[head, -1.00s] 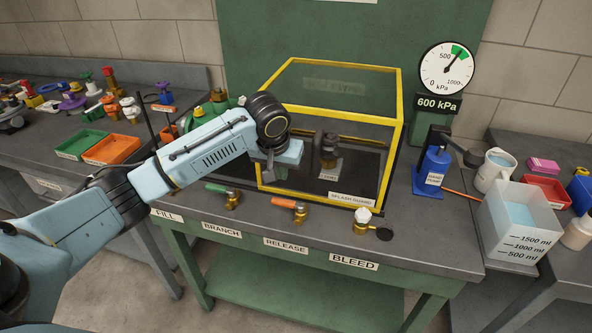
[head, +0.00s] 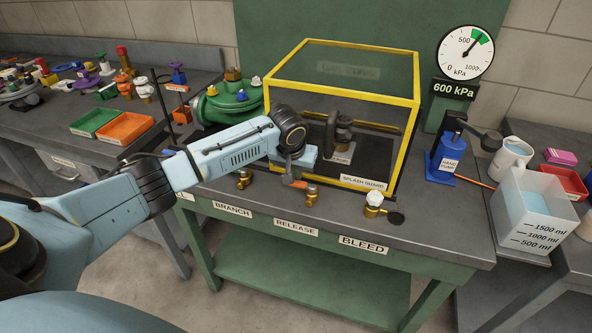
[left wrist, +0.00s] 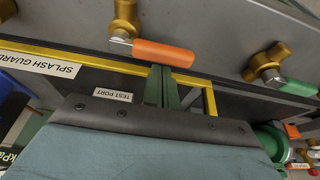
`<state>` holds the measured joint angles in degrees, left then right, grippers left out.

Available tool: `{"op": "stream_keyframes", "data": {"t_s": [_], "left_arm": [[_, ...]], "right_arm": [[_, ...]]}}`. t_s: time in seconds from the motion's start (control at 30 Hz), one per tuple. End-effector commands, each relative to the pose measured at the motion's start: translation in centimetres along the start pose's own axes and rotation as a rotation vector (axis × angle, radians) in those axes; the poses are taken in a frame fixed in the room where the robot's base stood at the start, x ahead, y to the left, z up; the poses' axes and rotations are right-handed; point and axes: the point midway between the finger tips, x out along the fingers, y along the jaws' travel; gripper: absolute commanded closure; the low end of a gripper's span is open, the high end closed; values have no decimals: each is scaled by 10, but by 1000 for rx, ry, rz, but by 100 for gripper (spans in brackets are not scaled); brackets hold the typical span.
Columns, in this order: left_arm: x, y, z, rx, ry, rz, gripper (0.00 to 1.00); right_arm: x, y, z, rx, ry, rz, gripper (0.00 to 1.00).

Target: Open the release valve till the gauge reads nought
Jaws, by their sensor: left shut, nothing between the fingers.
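The release valve (head: 312,196) is a brass valve with an orange lever on the bench front, above the RELEASE label (head: 296,228). Its orange lever (left wrist: 163,53) lies crosswise in the left wrist view. My left gripper (head: 291,178) is shut and empty, its fingertips (left wrist: 162,70) right at the lever; I cannot tell if they touch. The round gauge (head: 466,52) points near 600, and the display under it (head: 454,90) reads 600 kPa. My right gripper is out of view.
A yellow-framed splash guard (head: 418,130) stands just behind the valves. The branch valve (head: 244,180) is to the left, its green lever (left wrist: 298,87) clear in the wrist view. The bleed valve (head: 374,203) with a white cap is to the right. A blue hand pump (head: 446,160) stands further right.

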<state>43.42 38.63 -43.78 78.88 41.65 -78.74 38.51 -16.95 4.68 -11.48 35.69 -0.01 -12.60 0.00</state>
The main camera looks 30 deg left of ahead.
Motion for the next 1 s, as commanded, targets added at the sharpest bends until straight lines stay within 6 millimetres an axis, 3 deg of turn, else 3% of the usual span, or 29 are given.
{"op": "stream_keyframes", "data": {"t_s": [0.77,1.0], "left_arm": [[-3,-1,5,-98,-3,-34,100],[-7,-2,10,-178,-6,-62,100]], "right_arm": [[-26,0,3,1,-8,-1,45],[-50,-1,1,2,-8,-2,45]]}}
